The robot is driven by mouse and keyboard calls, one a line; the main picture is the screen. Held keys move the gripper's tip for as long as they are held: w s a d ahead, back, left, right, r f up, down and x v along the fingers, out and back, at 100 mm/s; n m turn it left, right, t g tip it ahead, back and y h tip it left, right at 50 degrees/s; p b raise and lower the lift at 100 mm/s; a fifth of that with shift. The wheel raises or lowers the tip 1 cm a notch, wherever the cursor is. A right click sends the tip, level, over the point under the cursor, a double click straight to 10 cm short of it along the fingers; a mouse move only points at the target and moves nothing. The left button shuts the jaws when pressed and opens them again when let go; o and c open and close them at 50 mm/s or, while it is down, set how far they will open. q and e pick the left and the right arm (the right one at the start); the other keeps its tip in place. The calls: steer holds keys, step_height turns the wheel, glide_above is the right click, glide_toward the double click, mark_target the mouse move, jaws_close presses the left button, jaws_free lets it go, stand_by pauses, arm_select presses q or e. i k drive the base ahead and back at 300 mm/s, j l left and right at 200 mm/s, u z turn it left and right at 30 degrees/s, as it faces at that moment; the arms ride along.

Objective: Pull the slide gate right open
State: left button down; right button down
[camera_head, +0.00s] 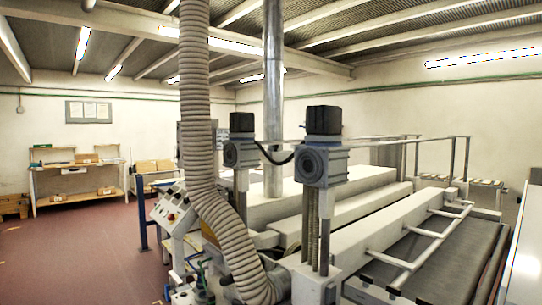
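No slide gate can be made out with certainty in the head view. A grey metal duct (273,80) rises from the top of the long white tunnel machine (345,195) to the ceiling. A ribbed beige hose (194,110) hangs from above on the left and curves down to the machine's near end. Neither of my grippers is in view.
A control panel (172,212) with buttons stands left of the hose. A grey conveyor belt (435,262) with a white tube frame runs along the right. Shelving (78,180) stands at the back left. The reddish floor (80,245) on the left is mostly clear.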

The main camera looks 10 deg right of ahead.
mark_target(267, 154)
steer(key=l+z, duration=0.1)
steer(key=l, duration=0.8)
steer(key=i+j+u, duration=0.25)
steer(key=j, duration=0.25)
steer(key=i+j+u, duration=0.3)
steer(key=j, duration=0.2)
steer(key=i+j+u, duration=0.3)
steer(key=i, duration=0.2)
steer(key=i+j+u, duration=0.25)
steer(key=i, duration=0.3)
steer(key=i+j+z, duration=0.15)
steer(key=i, duration=1.2)
steer(key=i+z, duration=0.45)
steer(key=i+j+z, duration=0.25)
steer(key=i+z, duration=0.2)
steer(key=i, duration=0.15)
steer(key=i+z, duration=0.15)
steer(key=z, duration=0.3)
steer(key=i+z, duration=0.2)
steer(key=z, duration=0.3)
steer(key=i+j+z, duration=0.1)
steer(key=z, duration=0.35)
